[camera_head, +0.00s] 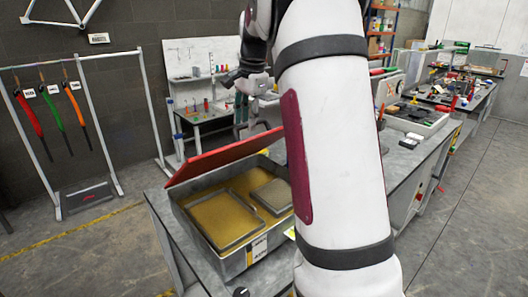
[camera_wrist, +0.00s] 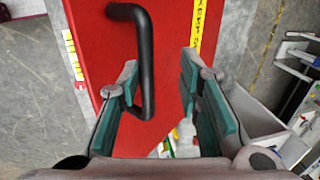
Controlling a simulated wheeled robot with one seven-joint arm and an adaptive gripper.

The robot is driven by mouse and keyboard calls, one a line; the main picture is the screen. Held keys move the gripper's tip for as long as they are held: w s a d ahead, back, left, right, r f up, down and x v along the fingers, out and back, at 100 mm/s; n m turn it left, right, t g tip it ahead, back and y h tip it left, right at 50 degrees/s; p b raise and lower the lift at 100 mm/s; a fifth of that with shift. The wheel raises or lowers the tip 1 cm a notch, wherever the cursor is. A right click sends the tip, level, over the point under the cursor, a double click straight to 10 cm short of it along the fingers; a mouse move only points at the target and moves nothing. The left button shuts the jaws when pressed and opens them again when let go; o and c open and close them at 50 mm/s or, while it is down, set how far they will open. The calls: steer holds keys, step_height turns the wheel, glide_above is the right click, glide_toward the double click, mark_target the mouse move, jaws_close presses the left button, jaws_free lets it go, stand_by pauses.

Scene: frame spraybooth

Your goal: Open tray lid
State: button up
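The tray is a grey metal box (camera_head: 234,263) on the bench in the head view, with its inside exposed. Its red lid (camera_head: 222,157) stands raised and tilted along the box's far side. In the wrist view the red lid (camera_wrist: 90,50) fills the middle, with a black bar handle (camera_wrist: 146,58) on it. My gripper (camera_wrist: 160,75) is open, its teal-padded fingers apart in front of the lid. The handle's near end is close to the left finger; I cannot tell whether they touch.
Two rimmed panels lie in the yellowish box interior. A rack with red, green and orange hanging tools (camera_head: 75,108) stands at left. A workbench (camera_head: 205,113) is behind, and a cluttered bench (camera_head: 420,125) extends right. The floor at lower left is clear.

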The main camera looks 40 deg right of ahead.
steer(key=s+f+p, duration=0.1)
steer(key=s+f, duration=0.5)
steer(key=shift+s+a, duration=0.1)
steer(key=shift+a, duration=0.1)
steer(key=shift+s+f+p, duration=0.35)
steer(key=shift+s+f, duration=0.15)
steer(key=shift+f, duration=0.3)
step_height(320, 180, up, 16)
steer(key=p, duration=0.2)
glide_above(263, 137)
steer(key=w, duration=0.2)
steer(key=shift+s+a+f, duration=0.15)
steer(key=shift+f, duration=0.05)
stand_by(0.9)
stand_by(0.6)
